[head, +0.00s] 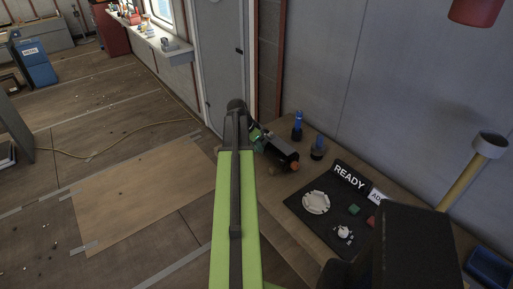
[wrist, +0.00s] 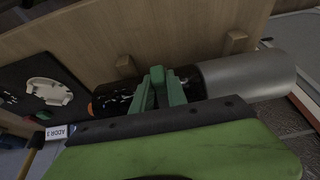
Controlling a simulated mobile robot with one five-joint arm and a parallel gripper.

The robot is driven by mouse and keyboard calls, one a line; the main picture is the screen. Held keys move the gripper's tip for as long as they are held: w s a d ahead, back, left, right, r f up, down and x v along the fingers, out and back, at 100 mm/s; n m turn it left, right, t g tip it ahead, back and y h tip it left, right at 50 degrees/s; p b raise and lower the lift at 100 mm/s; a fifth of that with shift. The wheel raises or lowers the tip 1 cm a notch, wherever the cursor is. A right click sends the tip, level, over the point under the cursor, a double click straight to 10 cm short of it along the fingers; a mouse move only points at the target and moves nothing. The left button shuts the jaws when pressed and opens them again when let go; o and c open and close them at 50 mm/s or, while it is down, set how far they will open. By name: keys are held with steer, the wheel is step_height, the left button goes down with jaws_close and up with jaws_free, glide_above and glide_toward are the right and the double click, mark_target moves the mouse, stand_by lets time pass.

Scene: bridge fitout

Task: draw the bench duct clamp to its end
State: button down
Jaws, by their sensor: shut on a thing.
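The bench duct clamp (head: 281,152) is a dark body with an orange end, lying along the left edge of the bench in the head view. In the wrist view its dark body (wrist: 112,97) runs left to right, with a silver cylinder (wrist: 250,75) in line with it at the right. My gripper (head: 256,136), with green fingers, is at the clamp's far end. In the wrist view the gripper (wrist: 159,85) is shut on the middle of the clamp. The gripped part is mostly hidden between and behind the fingers.
Two blue-topped bottles (head: 298,126) (head: 318,148) stand close behind the clamp. A black mat (head: 310,222) marked READY holds a white ring (head: 316,202) and small parts. A yellow post (head: 461,184) stands at the right. A door (head: 222,65) is beyond; open floor lies left.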

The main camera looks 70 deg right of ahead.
steer(key=w+d, duration=0.4)
steer(key=w, duration=0.2)
steer(key=shift+w, duration=0.1)
steer(key=c, duration=1.3)
jaws_free()
steer(key=shift+w, duration=0.1)
steer(key=shift+a, duration=0.1)
steer(key=p+v, duration=1)
steer(key=v, duration=0.1)
steer(key=p+v, duration=0.6)
steer(key=shift+s+r, duration=0.25)
